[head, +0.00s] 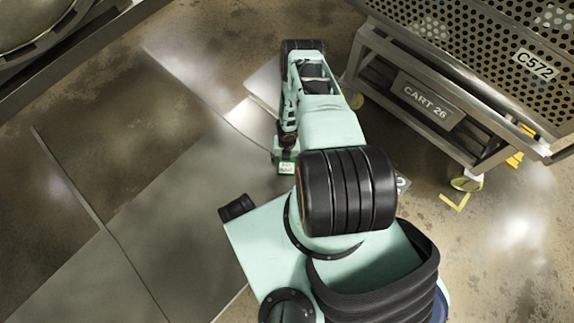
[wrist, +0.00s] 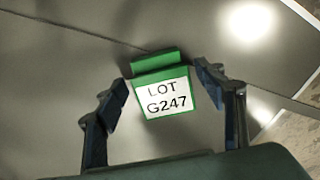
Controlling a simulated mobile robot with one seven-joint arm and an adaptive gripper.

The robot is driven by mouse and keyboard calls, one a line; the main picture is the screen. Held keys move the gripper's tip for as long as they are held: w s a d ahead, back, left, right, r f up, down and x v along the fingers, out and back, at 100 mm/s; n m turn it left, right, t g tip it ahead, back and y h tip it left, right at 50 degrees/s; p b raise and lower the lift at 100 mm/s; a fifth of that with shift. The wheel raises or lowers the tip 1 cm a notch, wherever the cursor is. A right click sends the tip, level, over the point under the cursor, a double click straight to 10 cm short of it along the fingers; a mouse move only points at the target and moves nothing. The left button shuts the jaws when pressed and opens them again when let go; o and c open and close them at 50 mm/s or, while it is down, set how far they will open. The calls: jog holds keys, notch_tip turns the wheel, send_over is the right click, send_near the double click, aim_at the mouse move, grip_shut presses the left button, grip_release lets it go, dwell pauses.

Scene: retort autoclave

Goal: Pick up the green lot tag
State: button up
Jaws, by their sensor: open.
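The green lot tag (wrist: 163,94) shows in the wrist view with a white face reading "LOT G247" and a green bar along its top edge. My gripper (wrist: 163,88) is open, with one dark finger to the left of the tag and one to the right. The tag lies between the fingers, with a gap on each side. In the head view the small tag (head: 287,168) shows just below the end of my gripper (head: 286,150), partly hidden by my arm. I cannot tell how high the fingers are above the floor.
A steel cart (head: 427,98) labelled "CART 26" carries a perforated basket (head: 480,50) marked "C572" at the upper right. Its caster (head: 467,184) stands near a yellow floor mark (head: 456,201). Grey floor plates (head: 110,190) at the left are clear. A large metal vessel (head: 30,25) fills the upper left corner.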

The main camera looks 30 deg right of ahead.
jog(key=c, duration=0.9)
jog(key=shift+r, duration=0.2)
jog(key=shift+c, duration=0.2)
